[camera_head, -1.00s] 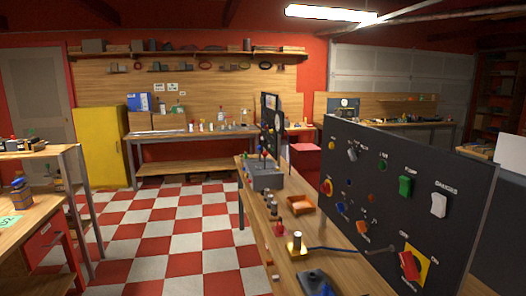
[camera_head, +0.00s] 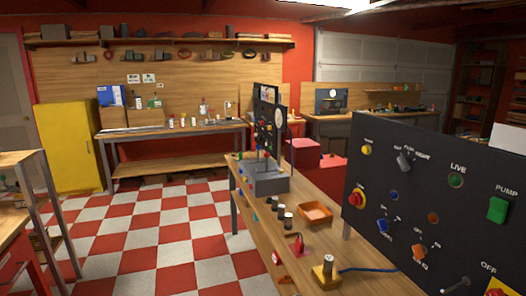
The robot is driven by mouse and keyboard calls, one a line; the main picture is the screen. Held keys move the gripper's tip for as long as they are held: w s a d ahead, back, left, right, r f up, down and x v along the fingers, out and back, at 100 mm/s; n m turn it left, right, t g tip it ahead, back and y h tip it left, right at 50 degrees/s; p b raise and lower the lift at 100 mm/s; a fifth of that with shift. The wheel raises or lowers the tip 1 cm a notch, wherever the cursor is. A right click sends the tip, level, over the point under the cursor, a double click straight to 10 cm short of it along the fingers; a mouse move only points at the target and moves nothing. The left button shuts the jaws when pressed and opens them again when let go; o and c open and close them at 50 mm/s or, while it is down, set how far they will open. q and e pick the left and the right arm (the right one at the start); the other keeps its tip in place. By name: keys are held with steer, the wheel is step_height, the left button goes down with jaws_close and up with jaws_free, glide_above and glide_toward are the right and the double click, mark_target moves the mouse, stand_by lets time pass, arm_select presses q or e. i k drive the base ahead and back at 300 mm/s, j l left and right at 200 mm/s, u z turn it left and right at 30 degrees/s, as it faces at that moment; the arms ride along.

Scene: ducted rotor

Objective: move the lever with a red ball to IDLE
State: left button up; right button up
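A grey lever box (camera_head: 264,182) stands on the wooden bench, in front of an upright dark panel (camera_head: 266,122). Thin levers with small coloured knobs rise from the box, blue and reddish among them. They are too small to tell which is the lever with the red ball or where it is set. No IDLE marking is readable. Neither of my grippers is in view.
A large dark switch panel (camera_head: 440,200) fills the right foreground. An orange tray (camera_head: 316,214), a small red device (camera_head: 297,244) and a yellow-based device (camera_head: 326,270) with a blue cable sit on the bench. Chequered floor (camera_head: 165,235) is clear to the left.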

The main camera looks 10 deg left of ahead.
mark_target(267, 155)
steer(key=i+j, duration=0.2)
steer(key=j, duration=0.15)
steer(key=i+j+z, duration=0.1)
steer(key=i+j, duration=0.3)
steer(key=j, duration=0.25)
steer(key=i+j, duration=0.2)
steer(key=j, duration=0.15)
steer(key=z, duration=0.05)
